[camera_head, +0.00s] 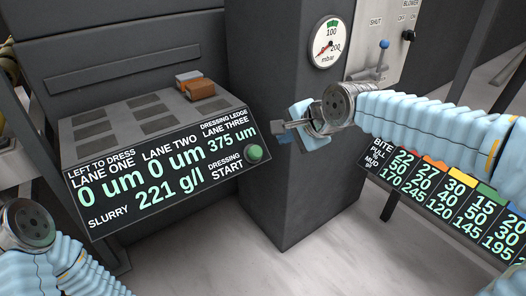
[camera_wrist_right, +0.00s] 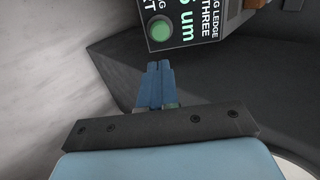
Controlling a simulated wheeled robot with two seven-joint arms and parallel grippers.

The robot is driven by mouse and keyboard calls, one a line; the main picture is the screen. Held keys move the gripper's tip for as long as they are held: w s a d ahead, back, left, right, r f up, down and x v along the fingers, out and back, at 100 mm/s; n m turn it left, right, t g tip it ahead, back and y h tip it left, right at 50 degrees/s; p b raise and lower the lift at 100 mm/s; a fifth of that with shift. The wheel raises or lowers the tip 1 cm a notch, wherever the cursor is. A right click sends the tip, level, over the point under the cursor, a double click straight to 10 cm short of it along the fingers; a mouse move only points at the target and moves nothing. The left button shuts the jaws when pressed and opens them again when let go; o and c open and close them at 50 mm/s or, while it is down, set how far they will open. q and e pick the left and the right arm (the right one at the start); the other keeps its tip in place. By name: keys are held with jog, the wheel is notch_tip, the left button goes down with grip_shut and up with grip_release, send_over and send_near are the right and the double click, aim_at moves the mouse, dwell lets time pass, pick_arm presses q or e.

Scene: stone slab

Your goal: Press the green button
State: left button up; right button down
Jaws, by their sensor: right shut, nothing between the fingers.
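The green button (camera_head: 254,153) is a round domed button at the right end of the dark display panel (camera_head: 150,206), beside the words "DRESSING START". In the right wrist view the green button (camera_wrist_right: 160,29) shows beyond the fingertips. My right gripper (camera_head: 279,127) is shut and empty, its fingers pointing left, up and to the right of the button in the head view. In the right wrist view my right gripper (camera_wrist_right: 159,66) has its blue fingers together, with a visible gap between their tips and the button. My left arm shows at lower left, but its gripper is out of view.
A dark column (camera_head: 298,190) stands just behind my right gripper, with a round pressure gauge (camera_head: 328,42) above. Orange-brown and grey blocks (camera_head: 198,88) sit on the ledge over the panel. A second display panel (camera_head: 440,195) lies below my right arm. Pale floor is clear in front.

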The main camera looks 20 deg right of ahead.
aim_at(257, 151)
jog(key=shift+f, duration=0.1)
jog(key=x, duration=1.4)
